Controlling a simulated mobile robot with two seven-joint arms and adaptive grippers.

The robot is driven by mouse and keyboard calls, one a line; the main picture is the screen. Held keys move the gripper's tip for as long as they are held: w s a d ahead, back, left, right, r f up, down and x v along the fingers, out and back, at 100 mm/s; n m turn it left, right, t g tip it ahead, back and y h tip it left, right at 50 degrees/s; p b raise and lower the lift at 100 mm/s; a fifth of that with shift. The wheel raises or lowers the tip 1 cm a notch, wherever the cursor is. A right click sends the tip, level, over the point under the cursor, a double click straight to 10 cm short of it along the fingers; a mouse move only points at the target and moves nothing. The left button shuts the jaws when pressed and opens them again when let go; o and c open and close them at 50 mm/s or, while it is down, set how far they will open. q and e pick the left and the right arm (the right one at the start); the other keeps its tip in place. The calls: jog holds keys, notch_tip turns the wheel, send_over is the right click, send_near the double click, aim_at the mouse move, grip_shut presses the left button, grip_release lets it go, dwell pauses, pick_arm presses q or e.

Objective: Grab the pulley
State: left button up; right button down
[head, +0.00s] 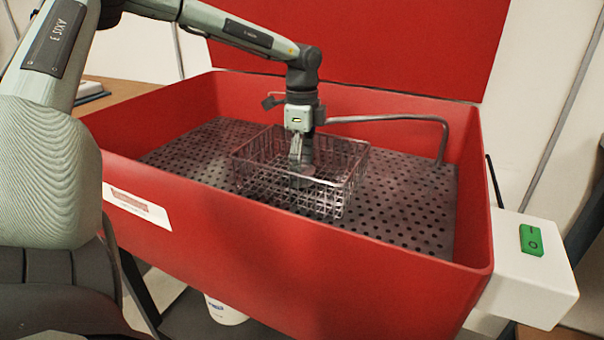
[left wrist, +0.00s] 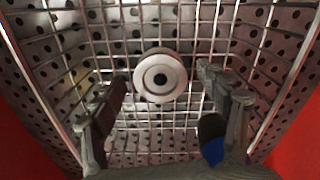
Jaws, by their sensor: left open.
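The pulley (left wrist: 160,77) is a pale metal round piece with a dark centre hole. In the left wrist view it lies in the wire basket (left wrist: 110,68), ahead of and between my open fingers. My left gripper (left wrist: 163,92) is open and apart from the pulley. In the head view my left gripper (head: 301,178) points down into the wire basket (head: 345,200), and the pulley cannot be made out there. My right gripper is not in view.
The basket stands on a perforated metal floor (head: 410,215) inside a red tub (head: 290,275) with a raised red lid (head: 370,45). A bent metal pipe (head: 400,118) crosses behind the basket. A white switch box (head: 525,275) with a green switch (head: 531,240) is at the right.

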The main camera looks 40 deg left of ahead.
pick_arm(q)
jog(key=c, duration=1.4)
